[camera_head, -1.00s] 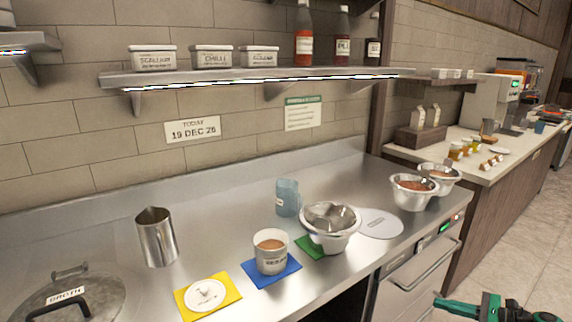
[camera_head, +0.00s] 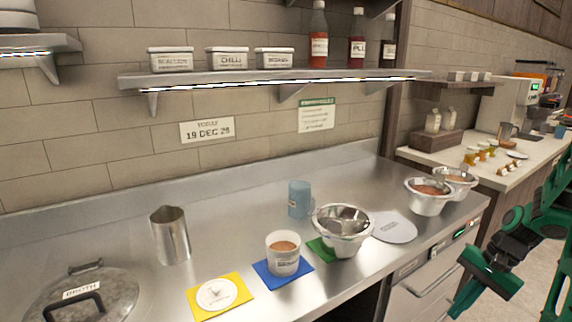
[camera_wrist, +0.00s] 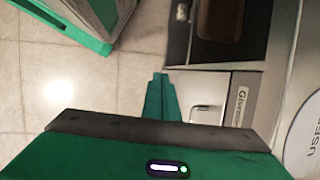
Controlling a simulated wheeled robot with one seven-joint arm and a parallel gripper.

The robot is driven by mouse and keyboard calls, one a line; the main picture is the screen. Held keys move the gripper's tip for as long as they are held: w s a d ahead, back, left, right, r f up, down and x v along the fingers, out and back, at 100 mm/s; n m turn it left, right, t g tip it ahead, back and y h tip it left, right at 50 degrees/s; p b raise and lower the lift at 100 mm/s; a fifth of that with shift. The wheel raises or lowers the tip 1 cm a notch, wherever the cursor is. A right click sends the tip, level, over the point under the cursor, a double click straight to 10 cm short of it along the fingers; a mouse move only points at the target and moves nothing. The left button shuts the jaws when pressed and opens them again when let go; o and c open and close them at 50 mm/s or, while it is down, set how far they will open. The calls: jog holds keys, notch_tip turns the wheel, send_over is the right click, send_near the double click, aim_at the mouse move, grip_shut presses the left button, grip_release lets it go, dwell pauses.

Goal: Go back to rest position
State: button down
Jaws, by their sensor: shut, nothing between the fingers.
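My gripper (camera_head: 457,308) hangs at the lower right of the head view, in front of the counter's right end, with its fingers pointing down and left. In the wrist view my gripper (camera_wrist: 160,78) has its green fingers together, shut and empty, with tiled floor and the counter front beyond them. Nothing is held. My green and black arm folds up along the right edge of the head view.
The steel counter (camera_head: 110,238) carries a broth pot (camera_head: 112,290), a metal jug (camera_head: 171,240), a blue cup (camera_head: 299,198), a white tub (camera_head: 284,262) and several steel bowls (camera_head: 342,240). A shelf (camera_head: 270,79) runs above. Open floor (camera_wrist: 80,85) lies beside the counter.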

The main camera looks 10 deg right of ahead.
jog(key=s+a+r+n+h, duration=0.2)
jog(key=s+a+r+n, duration=0.1)
jog(key=s+r, duration=0.3)
jog(key=s+a+r+n+h, duration=0.2)
jog(key=s+a+r+n, duration=0.1)
jog(key=s+r, duration=0.4)
jog(key=s+a, duration=0.1)
jog(key=s, duration=0.2)
jog(key=shift+a+n, duration=0.3)
jog(key=shift+n, duration=0.1)
jog(key=shift+w+f, duration=0.2)
jog(key=shift+w, duration=0.4)
